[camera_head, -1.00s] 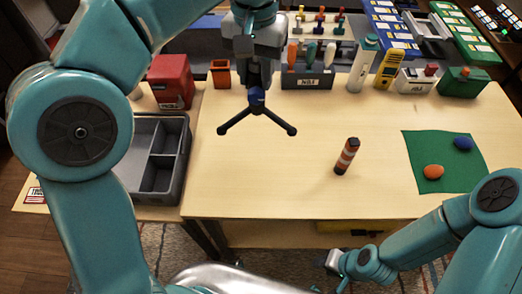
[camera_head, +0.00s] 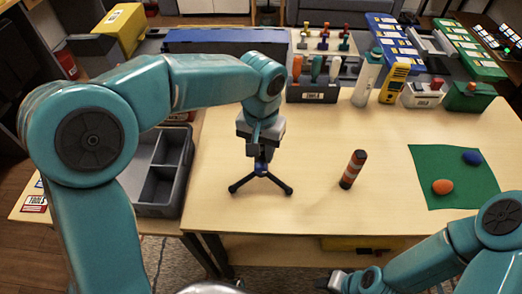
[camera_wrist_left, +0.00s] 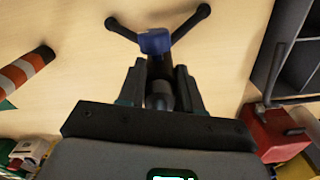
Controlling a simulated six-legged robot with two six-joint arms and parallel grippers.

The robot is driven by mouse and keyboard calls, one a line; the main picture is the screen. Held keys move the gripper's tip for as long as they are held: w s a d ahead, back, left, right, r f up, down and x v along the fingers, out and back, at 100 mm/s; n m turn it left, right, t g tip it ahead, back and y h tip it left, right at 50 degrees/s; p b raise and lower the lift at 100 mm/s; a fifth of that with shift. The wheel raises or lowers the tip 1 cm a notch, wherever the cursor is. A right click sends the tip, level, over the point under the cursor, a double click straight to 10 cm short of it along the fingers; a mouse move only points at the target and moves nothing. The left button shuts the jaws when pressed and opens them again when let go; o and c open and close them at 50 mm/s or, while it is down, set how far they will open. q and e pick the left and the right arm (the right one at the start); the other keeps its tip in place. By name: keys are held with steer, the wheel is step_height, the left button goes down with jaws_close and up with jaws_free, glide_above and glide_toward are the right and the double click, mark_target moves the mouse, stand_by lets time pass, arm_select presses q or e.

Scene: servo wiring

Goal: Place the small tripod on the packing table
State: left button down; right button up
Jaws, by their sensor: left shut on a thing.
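The small tripod (camera_head: 262,178) is upright, with black legs spread and a blue collar, over the left part of the light wooden packing table (camera_head: 320,208). Its feet are at or very near the tabletop; I cannot tell if they touch. My left gripper (camera_head: 261,150) points down and is shut on the tripod's upper part. In the left wrist view, the tripod's blue collar (camera_wrist_left: 155,41) shows just beyond the fingers (camera_wrist_left: 160,85), with two legs spreading out. My right gripper (camera_head: 334,281) is low at the table's front side; its fingers are too unclear to read.
A green mat (camera_head: 450,190) with an orange and a blue lump lies farther right. A grey divided tray (camera_head: 163,170) is on the left. Tools and boxes line the back edge. The front middle is clear.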

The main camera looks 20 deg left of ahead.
arm_select(q)
steer(key=shift+s+f, duration=0.15)
steer(key=shift+f, duration=0.1)
steer(key=shift+a, duration=0.1)
steer(key=shift+w+f, duration=0.1)
steer(key=shift+w, duration=0.1)
steer(key=shift+f, duration=0.1)
steer(key=c, duration=0.8)
jaws_free()
steer(key=shift+s, duration=0.15)
steer(key=shift+o, duration=0.2)
